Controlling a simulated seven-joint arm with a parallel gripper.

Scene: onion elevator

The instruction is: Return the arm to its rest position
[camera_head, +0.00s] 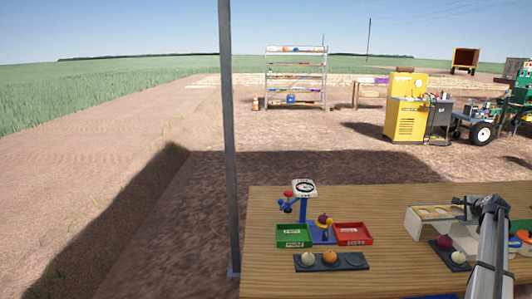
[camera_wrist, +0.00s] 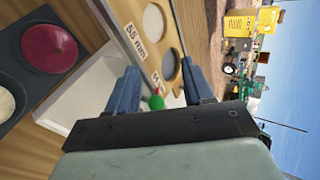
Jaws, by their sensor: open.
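My gripper (camera_head: 466,204) is over the right part of the table, beside the white stand. In the wrist view its two blue fingers (camera_wrist: 159,66) are apart with nothing clasped between them. My arm reaches in from the lower right in the head view. The white stand (camera_head: 412,224) carries a wooden board (camera_wrist: 140,12) with round holes, one marked 55 mm. A dark tray (camera_wrist: 14,62) beside the stand holds a red onion (camera_head: 444,241) and a white onion (camera_head: 458,257).
A green bin (camera_head: 293,236) and a red bin (camera_head: 352,234) flank a blue-post device (camera_head: 303,208) with a dial and a red onion (camera_head: 323,219). A dark tray (camera_head: 343,265) in front holds two onions. A metal pole (camera_head: 229,140) stands left of the wooden table (camera_head: 400,280).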

